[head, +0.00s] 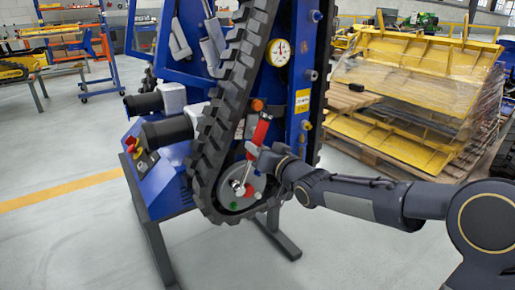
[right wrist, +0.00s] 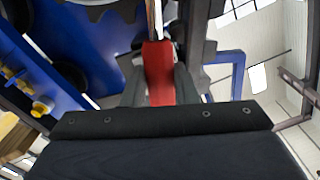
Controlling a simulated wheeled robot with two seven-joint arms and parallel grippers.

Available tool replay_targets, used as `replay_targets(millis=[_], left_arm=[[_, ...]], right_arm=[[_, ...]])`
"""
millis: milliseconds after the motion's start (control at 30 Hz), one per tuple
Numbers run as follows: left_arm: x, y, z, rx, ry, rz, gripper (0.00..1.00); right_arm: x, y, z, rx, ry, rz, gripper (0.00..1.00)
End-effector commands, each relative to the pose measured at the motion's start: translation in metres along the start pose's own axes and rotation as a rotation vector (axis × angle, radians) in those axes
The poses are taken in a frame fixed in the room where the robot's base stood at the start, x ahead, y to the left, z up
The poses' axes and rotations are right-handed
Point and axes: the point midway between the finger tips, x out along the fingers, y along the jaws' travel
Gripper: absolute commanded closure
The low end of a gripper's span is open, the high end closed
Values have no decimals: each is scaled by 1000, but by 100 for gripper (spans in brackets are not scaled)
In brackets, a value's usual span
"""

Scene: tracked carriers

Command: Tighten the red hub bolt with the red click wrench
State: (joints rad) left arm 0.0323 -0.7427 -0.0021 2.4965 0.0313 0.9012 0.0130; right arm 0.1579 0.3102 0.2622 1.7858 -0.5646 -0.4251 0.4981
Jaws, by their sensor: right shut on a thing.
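The red click wrench (head: 261,130) has a red handle and a silver shaft. It stands steeply tilted, handle up and silver head down in front of the round grey hub (head: 249,202). My right gripper (head: 263,153) is shut on the red handle; the right wrist view shows the handle (right wrist: 158,75) between its two fingers. The wrench head overlaps the hub near its left side; I cannot tell whether it sits on a bolt. A small red spot, perhaps the red hub bolt (head: 257,196), shows at the hub's right. My left gripper is out of view.
A green bolt (head: 233,206) is low on the hub. Yellow parts on pallets (head: 420,75) stand at right. Floor at left is mostly clear.

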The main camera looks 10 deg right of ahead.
Motion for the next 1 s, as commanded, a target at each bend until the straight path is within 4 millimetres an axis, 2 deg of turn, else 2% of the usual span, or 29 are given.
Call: replay_targets(millis=[133, 600, 1000], left_arm=[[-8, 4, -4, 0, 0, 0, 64], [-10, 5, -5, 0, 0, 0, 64], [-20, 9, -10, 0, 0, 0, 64]], right_arm=[[0, 6, -4, 52, 3, 0, 100], [0, 10, -2, 82, 3, -2, 100], [0, 22, 0, 178, 3, -4, 100]])
